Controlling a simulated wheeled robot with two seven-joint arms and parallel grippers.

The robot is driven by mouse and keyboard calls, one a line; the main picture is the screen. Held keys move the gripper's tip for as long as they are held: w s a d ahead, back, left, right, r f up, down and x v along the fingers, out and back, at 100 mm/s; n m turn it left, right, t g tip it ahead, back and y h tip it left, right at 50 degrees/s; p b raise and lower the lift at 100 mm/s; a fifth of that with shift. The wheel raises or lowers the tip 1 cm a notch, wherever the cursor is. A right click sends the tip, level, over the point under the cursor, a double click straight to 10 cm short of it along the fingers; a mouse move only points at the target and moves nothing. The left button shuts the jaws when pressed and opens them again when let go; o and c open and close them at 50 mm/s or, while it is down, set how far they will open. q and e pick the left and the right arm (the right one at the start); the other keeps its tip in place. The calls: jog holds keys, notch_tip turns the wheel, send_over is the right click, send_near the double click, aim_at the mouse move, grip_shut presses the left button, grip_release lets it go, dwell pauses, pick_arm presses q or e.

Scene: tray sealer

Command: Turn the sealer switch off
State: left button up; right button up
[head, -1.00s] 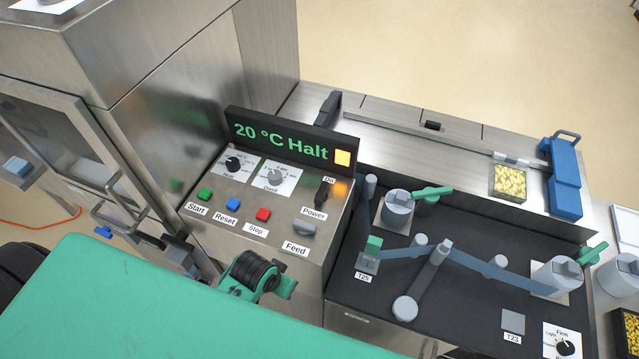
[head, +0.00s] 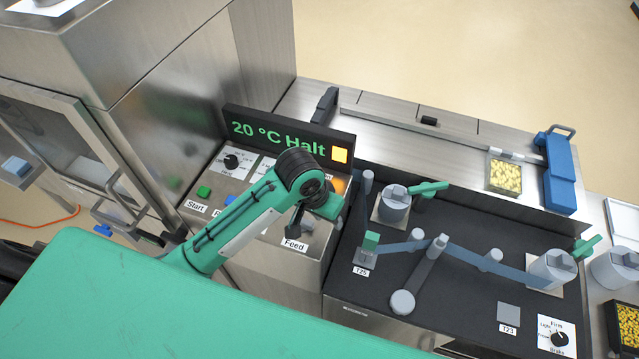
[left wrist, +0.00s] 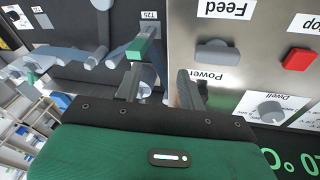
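The sealer's control panel (head: 262,258) is at the centre of the head view. Its display (head: 262,136) reads "20 °C Halt", with a lit orange lamp (head: 340,155) at its right end. My left gripper (head: 308,214) is over the panel's right part and hides the power switch in the head view. In the left wrist view the two fingers (left wrist: 160,85) stand apart with nothing seen between them. The "Power" label (left wrist: 207,75) is beside the right finger; the switch itself is not clearly visible there. My right gripper is not in view.
The grey feed knob (left wrist: 217,50) and red stop button (left wrist: 298,60) are near the gripper. The green-topped T25 post (head: 371,240) and the dark film deck (head: 450,310) lie just right of the panel. The green Start button (head: 204,192) is at left.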

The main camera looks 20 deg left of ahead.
pick_arm(q)
jog(key=w+a+r+n+g+y, duration=0.1)
jog(key=w+a+r, duration=0.25)
jog(key=w, duration=0.25)
jog(key=w+a+r+n+g+y, duration=0.1)
jog(key=w+a+r+y, duration=0.1)
jog(key=w+r, duration=0.35)
notch_tip(320, 180, down, 13)
jog(key=p, duration=0.4)
jog(key=shift+f, duration=0.1)
jog(key=shift+f+p, duration=0.3)
jog(key=shift+f, duration=0.25)
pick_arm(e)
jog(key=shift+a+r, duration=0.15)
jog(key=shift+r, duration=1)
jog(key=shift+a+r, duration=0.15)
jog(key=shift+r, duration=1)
pick_arm(q)
grip_shut()
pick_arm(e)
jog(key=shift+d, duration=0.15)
